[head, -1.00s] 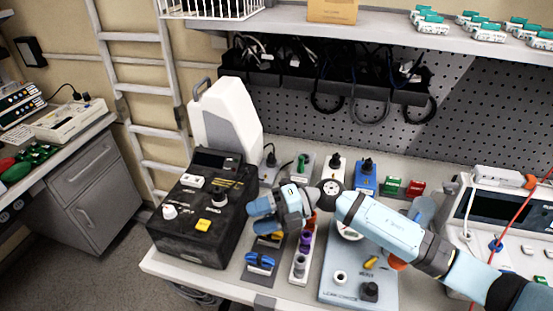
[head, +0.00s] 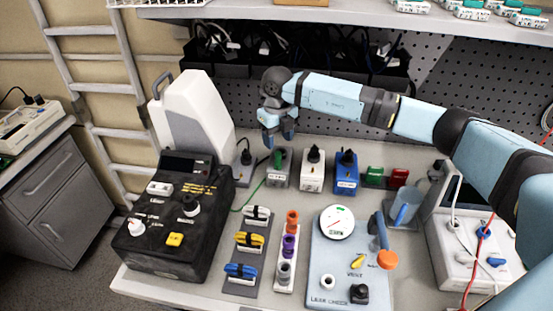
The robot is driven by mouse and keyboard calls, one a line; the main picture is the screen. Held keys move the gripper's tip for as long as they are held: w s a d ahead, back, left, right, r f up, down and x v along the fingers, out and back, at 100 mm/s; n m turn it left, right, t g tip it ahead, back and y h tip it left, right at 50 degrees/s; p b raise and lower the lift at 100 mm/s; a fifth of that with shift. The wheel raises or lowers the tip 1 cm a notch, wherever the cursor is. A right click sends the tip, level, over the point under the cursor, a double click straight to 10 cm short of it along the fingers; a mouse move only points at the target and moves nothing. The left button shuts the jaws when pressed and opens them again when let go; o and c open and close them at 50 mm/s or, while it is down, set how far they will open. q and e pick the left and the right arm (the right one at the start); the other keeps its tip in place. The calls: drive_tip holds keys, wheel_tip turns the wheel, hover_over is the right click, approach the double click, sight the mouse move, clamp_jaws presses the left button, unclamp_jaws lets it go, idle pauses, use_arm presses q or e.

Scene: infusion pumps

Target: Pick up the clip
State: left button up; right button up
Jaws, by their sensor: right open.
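A rack (head: 236,285) at the front of the bench holds a white clip (head: 256,214), a yellow clip (head: 249,240) and a blue clip (head: 240,270). Farther back, a green clip-like piece (head: 279,158) sits at a grey block (head: 277,181), and a green wire (head: 250,194) runs from there toward the front left. I cannot tell which of these is the named clip. My right gripper (head: 279,141) is open and empty, pointing down just above the green piece and partly overlapping it in the picture. Contact cannot be told. My left gripper is out of view.
A black box (head: 165,246) with knobs and a tall white device (head: 190,115) stand left. White (head: 312,172) and blue (head: 346,174) blocks stand right of the grey one. A gauge panel (head: 326,258) lies in front. A shelf (head: 350,24) hangs above my arm.

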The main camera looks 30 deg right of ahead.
sight(278, 154)
wheel_tip(278, 154, down, 3)
drive_tip(key=f, duration=0.1)
drive_tip(key=f+p, duration=0.1)
drive_tip(key=f, duration=0.2)
drive_tip(key=shift+w+d+p, duration=0.25)
drive_tip(key=shift+w+p, duration=0.05)
drive_tip(key=shift+w, duration=0.05)
drive_tip(key=shift+f, duration=0.65)
drive_tip(key=c, duration=1)
